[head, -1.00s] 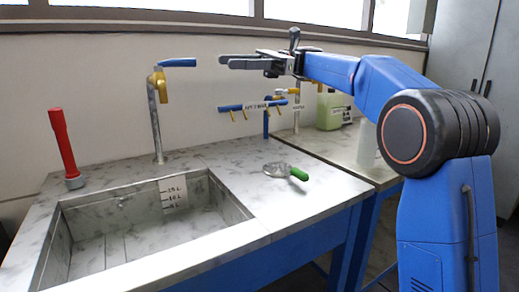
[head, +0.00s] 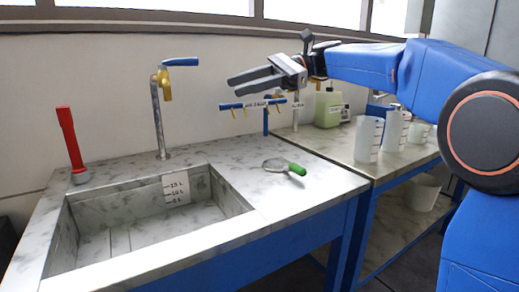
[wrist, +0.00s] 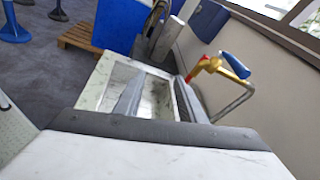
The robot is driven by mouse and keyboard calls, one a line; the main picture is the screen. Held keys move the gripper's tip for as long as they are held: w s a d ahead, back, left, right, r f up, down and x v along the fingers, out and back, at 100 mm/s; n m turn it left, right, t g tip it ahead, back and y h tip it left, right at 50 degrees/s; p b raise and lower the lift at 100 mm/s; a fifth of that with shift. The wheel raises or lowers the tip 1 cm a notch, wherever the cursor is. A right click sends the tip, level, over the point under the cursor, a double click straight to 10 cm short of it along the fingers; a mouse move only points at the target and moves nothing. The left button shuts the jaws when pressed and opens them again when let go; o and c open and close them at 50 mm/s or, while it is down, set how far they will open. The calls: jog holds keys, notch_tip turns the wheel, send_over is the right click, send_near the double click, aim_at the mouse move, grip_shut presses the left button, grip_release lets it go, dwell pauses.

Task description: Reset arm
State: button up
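My blue arm reaches in from the right in the head view. My gripper (head: 250,83) is held in the air above the counter, right of the gold tap, pointing left. Its two grey fingers are apart with nothing between them. In the wrist view the fingers (wrist: 160,98) also stand apart, with the sink basin seen beyond and between them.
A sink (head: 150,225) is set in the marble counter, with a gold tap (head: 163,85) with blue handle behind it. A red-handled tool (head: 72,145) stands at left. A green-handled strainer (head: 285,167) lies on the counter. White jugs (head: 368,140) and a green canister (head: 329,108) stand at right.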

jog(key=s+d+f+n+t+h, duration=0.3)
jog(key=s+d+f+h, duration=0.1)
jog(key=s+d+f, duration=0.5)
jog(key=s+d+f+n+t+h, duration=0.3)
jog(key=s+d+f, duration=0.7)
jog(key=f, duration=0.8)
jog(key=s+d+f+n+t+h, duration=0.4)
jog(key=s+d+f+h, duration=0.3)
jog(key=d+f, duration=0.6)
jog(key=shift+s+d+f, duration=0.25)
jog(key=shift+s+d, duration=0.2)
jog(key=shift+s, duration=0.8)
